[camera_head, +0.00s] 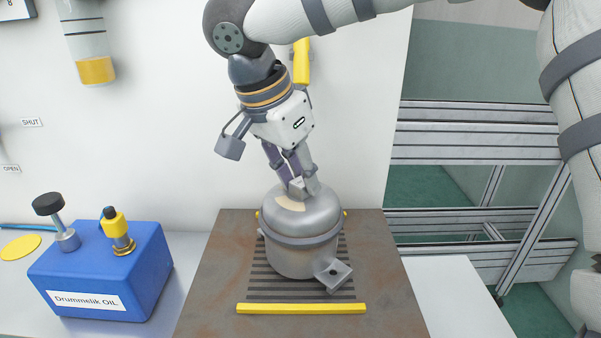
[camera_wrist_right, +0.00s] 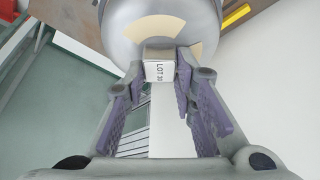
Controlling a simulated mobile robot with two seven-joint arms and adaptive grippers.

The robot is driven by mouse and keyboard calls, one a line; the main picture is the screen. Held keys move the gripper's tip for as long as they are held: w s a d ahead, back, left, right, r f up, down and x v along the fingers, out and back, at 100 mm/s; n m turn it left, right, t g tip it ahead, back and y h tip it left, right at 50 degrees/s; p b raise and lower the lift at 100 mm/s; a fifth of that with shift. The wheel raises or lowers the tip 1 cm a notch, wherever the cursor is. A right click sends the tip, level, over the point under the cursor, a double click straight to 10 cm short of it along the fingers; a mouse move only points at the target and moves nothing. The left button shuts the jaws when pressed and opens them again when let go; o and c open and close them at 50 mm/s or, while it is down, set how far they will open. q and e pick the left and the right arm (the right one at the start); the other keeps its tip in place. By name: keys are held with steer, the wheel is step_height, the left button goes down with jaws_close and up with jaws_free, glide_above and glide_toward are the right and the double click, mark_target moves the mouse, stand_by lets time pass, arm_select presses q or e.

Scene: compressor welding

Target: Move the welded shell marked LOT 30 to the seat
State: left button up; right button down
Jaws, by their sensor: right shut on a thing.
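The welded shell (camera_head: 301,238) is a grey domed cylinder with a band around it, a beige patch on top and a bracket with a hole at its lower right. It is upright over the dark striped area of the brown plate (camera_head: 203,300); I cannot tell whether it rests there or hangs just above. My right gripper (camera_head: 301,187) is shut on the small block on the shell's top. My left gripper is not in view.
A yellow bar (camera_head: 301,309) lies along the plate's front; small yellow parts show at the shell's sides. A blue Drummelik OIL box (camera_head: 104,270) with fittings stands left. A yellow disc (camera_head: 20,246) lies further left. Metal rails (camera_head: 475,135) stand right of the white wall.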

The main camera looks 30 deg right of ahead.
steer(key=c, duration=1.3)
jaws_free()
steer(key=v, duration=1.2)
